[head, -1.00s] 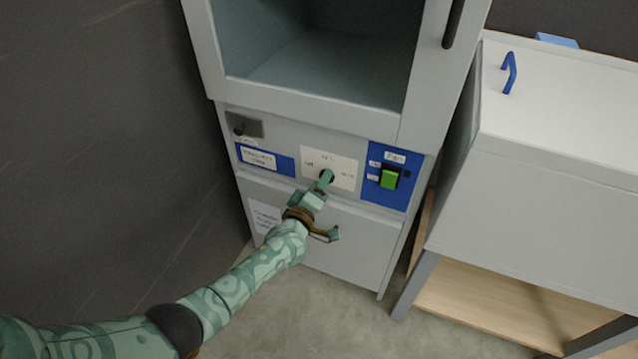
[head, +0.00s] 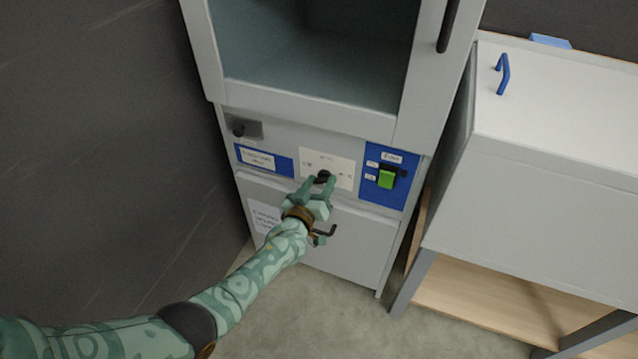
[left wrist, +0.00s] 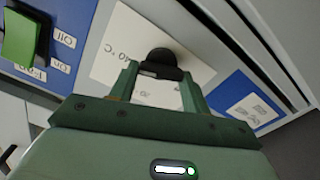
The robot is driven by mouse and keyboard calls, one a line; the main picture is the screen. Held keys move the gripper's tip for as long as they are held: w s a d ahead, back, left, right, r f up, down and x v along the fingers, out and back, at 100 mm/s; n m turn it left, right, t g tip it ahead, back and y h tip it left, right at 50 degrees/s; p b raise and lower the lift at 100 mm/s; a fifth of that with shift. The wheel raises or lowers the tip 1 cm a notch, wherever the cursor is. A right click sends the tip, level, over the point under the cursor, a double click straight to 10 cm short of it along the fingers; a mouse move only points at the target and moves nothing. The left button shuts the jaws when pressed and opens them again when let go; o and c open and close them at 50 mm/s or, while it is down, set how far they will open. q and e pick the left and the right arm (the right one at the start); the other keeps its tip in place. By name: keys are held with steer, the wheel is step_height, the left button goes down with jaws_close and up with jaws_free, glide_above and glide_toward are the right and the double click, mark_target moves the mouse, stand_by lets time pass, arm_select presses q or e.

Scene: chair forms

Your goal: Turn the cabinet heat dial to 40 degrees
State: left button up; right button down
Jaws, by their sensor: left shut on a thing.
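The heat dial (head: 323,177) is a black knob on a white label plate (head: 342,170) at the middle of the cabinet's control panel. My left gripper (head: 322,182) is at the dial, its green fingers on either side. In the left wrist view the dial (left wrist: 160,62) sits between the two fingertips (left wrist: 158,72), and the gripper is shut on it. Printing that looks like "40 °C" shows on the plate beside the dial. I cannot tell which mark the dial points at. My right gripper is not in view.
A green fan switch (head: 387,179) on a blue plate is right of the dial. A white-topped box on a stand (head: 560,110) stands at the right.

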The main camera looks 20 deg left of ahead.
arm_select(q)
steer(key=shift+f, duration=0.2)
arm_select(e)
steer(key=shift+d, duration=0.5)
arm_select(q)
steer(key=o, duration=1)
steer(key=shift+r, duration=0.1)
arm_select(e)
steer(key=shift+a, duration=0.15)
arm_select(q)
steer(key=shift+s+r, duration=0.1)
steer(key=shift+s, duration=0.05)
steer(key=s+p, duration=0.7)
steer(key=s, duration=0.9)
steer(key=shift+a, duration=0.25)
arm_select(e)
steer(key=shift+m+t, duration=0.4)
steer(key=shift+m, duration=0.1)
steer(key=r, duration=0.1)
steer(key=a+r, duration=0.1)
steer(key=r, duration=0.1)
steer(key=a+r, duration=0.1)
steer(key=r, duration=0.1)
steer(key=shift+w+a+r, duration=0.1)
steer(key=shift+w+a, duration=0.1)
